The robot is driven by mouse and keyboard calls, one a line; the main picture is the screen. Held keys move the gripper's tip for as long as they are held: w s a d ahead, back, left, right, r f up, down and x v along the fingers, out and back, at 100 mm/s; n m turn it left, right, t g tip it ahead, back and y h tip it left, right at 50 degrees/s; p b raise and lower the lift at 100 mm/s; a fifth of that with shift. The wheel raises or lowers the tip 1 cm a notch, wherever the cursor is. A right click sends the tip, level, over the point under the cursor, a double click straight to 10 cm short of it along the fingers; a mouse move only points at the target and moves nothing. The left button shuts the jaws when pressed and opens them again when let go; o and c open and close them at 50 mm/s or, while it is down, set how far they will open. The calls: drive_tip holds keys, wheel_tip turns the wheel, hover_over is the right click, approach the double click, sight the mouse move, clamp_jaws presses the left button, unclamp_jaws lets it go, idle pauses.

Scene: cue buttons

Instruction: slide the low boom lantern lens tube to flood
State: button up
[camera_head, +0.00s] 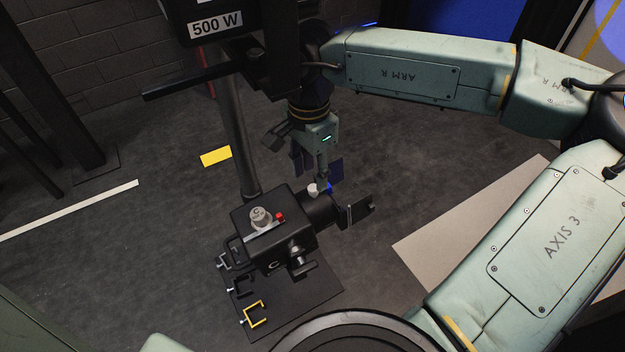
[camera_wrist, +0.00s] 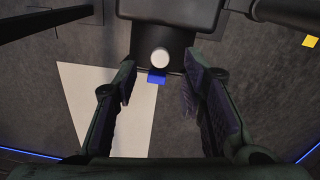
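The low boom lantern (camera_head: 268,240) is a black box marked C, with a grey knob and a red button on top. Its black lens tube (camera_head: 322,208) sticks out to the right, ending in a dark flap. A pale round knob (camera_head: 313,189) stands on the tube; it also shows in the wrist view (camera_wrist: 160,58), beside a blue tab (camera_wrist: 157,77). My gripper (camera_head: 316,172) points down just above the knob. In the wrist view its fingers (camera_wrist: 160,85) are apart, one each side of the knob in the picture, with visible gaps and nothing held.
A lamp marked 500 W (camera_head: 215,25) hangs at the upper left above a grey pole (camera_head: 238,140). A yellow clamp (camera_head: 254,313) and dark clamps sit below the lantern. A pale board (camera_head: 440,245) lies on the floor right. Floor left of the pole is mostly clear.

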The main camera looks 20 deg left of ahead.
sight(312, 187)
drive_tip(key=shift+s+f, duration=0.1)
drive_tip(key=shift+f, duration=1.9)
drive_tip(key=shift+c, duration=0.5)
clamp_jaws()
